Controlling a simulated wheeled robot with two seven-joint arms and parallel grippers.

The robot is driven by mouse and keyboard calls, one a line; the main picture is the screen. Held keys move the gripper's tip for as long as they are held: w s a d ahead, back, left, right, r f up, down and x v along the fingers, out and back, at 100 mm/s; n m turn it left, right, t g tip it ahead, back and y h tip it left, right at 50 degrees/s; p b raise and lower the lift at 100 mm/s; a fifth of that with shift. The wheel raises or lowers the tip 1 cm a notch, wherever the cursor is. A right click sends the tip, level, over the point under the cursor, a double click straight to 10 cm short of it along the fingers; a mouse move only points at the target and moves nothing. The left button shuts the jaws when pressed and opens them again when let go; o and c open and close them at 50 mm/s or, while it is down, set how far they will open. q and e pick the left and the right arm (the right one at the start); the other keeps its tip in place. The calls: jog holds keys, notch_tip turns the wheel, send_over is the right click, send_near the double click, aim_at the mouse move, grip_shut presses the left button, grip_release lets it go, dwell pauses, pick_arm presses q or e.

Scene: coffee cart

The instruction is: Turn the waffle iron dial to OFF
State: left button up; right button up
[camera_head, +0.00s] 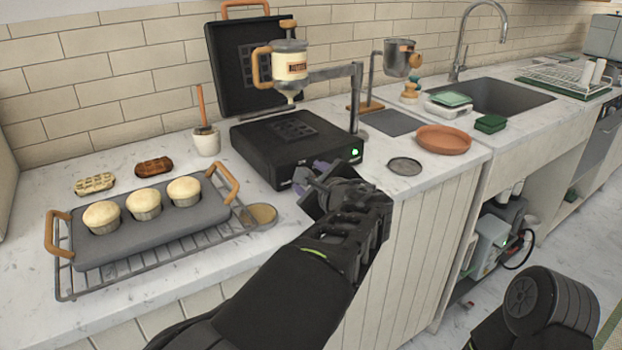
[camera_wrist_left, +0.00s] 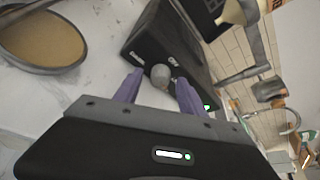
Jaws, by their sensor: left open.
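The black waffle iron (camera_head: 285,140) sits on the counter with its lid (camera_head: 235,75) raised. A small green light (camera_head: 355,152) glows on its front right. My left gripper (camera_head: 318,180) is at the iron's front face and hides the dial in the head view. In the left wrist view, a grey rounded dial (camera_wrist_left: 160,75) stands out from the iron's front (camera_wrist_left: 160,45), between my open purple fingertips. Whether the fingers touch the dial, and which way it is turned, I cannot tell. My right gripper is not in view.
A batter dispenser (camera_head: 290,62) hangs over the iron on a metal arm. A muffin tray (camera_head: 150,238) on a wire rack stands left of my left arm. A round tan-topped dish (camera_head: 262,214) is close by. A terracotta plate (camera_head: 443,139) and a dark disc (camera_head: 405,166) lie right.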

pick_arm(q)
jog(key=v, duration=0.7)
jog(key=shift+s+d+r, duration=0.15)
jog(key=shift+s, duration=0.1)
